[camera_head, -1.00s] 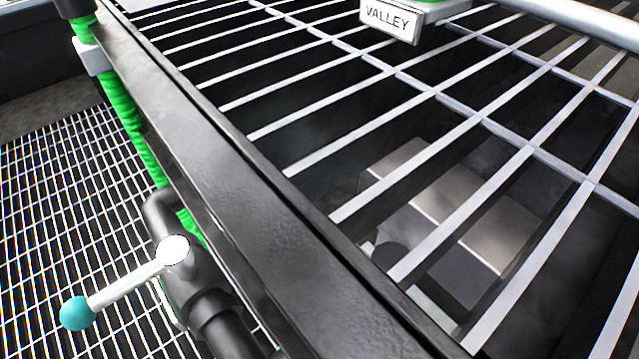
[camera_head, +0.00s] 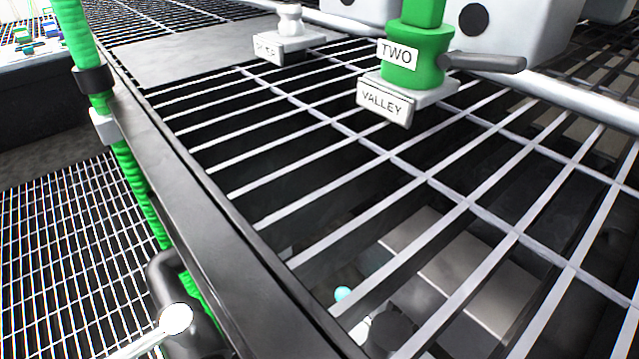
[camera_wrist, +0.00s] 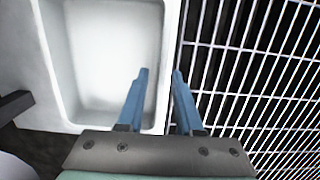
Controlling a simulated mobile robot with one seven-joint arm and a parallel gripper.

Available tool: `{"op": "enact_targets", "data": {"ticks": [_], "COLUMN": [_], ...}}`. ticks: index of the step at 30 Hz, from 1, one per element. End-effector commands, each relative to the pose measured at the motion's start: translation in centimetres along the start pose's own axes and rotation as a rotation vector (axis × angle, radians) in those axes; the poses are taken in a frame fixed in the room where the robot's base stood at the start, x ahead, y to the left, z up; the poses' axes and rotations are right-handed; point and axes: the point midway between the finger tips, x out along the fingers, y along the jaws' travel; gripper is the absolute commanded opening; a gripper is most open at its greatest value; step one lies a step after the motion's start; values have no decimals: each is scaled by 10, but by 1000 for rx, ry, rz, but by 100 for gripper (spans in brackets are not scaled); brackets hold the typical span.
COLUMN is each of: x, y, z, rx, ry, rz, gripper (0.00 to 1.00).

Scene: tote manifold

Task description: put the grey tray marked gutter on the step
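My gripper (camera_wrist: 161,72) shows in the wrist view with two blue fingers apart. A pale grey-white open tray or basin (camera_wrist: 152,115) is at the left there; its right wall runs between the fingers, apparently without being clamped. No label shows on it, so I cannot tell whether it is the one marked gutter. I cannot identify the step for certain.
Open metal grating (camera_head: 330,150) fills the middle, with pale boxes beneath it. A flat grey plate (camera_head: 200,48) lies at the back. A dark beam (camera_head: 200,200), green hose (camera_head: 78,40) and lever valve (camera_head: 175,318) border the left. A pale rail (camera_head: 560,90) crosses the right.

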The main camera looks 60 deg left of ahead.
Motion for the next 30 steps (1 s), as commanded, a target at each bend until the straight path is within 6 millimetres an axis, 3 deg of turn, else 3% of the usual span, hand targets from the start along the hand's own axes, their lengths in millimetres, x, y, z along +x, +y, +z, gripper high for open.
{"op": "enact_targets", "data": {"ticks": [1,3,13,19,30], "x": [-18,-33,-88,-99,-99], "y": [1,1,1,0,0], "z": [1,0,0,0,0], "rx": [0,0,0,0,0], "ry": [1,2,1,0,0], "rz": [2,3,2,1,1], "gripper": [35,35,35,35,35]}}
